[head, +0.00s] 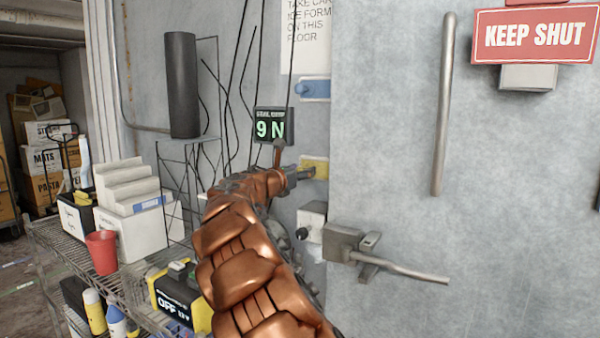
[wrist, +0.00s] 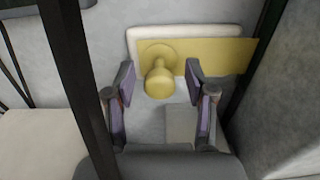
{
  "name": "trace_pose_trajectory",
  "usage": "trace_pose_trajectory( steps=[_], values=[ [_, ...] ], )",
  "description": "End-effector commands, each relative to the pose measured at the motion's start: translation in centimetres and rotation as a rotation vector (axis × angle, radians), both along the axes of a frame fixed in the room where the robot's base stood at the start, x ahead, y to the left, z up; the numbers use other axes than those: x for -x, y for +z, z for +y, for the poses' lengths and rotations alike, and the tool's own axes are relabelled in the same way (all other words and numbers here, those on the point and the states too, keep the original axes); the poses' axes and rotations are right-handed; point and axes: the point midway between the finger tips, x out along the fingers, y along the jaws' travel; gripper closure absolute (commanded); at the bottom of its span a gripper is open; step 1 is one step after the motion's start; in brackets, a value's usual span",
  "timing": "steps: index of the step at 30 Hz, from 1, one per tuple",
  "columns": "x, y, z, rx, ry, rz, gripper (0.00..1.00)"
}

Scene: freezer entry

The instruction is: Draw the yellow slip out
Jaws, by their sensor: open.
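The yellow slip (wrist: 215,55) sits at a pale holder (wrist: 135,40) on the wall, with a round yellow knob (wrist: 159,82) facing me. In the head view the yellow slip (head: 318,168) shows just beyond the end of my arm. My gripper (wrist: 160,80) is open, with one finger on each side of the knob. Gaps seem to show between the fingers and the knob; I cannot tell the depth exactly. In the head view my gripper (head: 303,174) is small and partly hidden by my own arm.
A blue slip (head: 314,89) is above the yellow one. A lit display (head: 270,125) hangs to the left. The freezer door (head: 390,150), with its latch handle (head: 400,265), is at right. A wire shelf (head: 60,245) holds a red cup (head: 101,252) and boxes.

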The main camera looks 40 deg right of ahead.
Motion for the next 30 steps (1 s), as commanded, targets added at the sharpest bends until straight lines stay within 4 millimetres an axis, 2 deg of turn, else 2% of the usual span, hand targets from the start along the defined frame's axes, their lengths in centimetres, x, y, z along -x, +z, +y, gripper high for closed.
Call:
trace_pose_trajectory(
  steps=[8,24,30],
  values=[
    [0.3,0.2,1.3,0.002,0.002,-0.002,0.45],
    [3.0,0.0,9.9,0.002,0.002,0.002,0.45],
    [3.5,0.1,11.3,0.002,0.000,-0.002,0.45]
  ],
)
